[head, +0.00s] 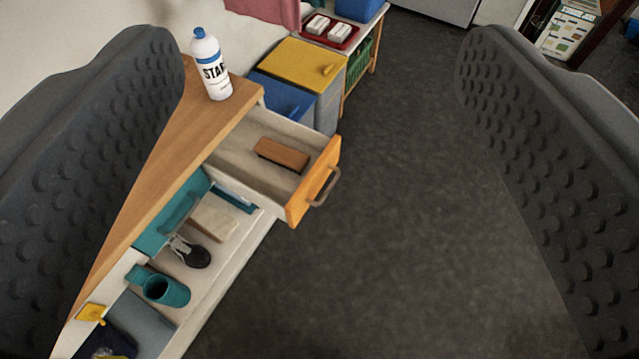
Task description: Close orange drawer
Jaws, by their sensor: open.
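The orange drawer (315,180) is pulled out of a wooden-topped cabinet, left of the middle. Its front is orange with a grey handle (326,187) facing right. A brown block (282,154) lies inside it. My gripper (325,125) is open and empty, with one dark studded finger at the left edge and one at the right. The drawer shows between the fingers and beyond them; neither finger appears to touch it. The left finger hides part of the cabinet top.
A white bottle (211,66) stands on the wooden top (160,175). Below are a teal mug (166,288) and other items on a pale shelf. Yellow (304,62) and blue (283,97) lidded bins stand behind. The dark floor (410,200) to the right is clear.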

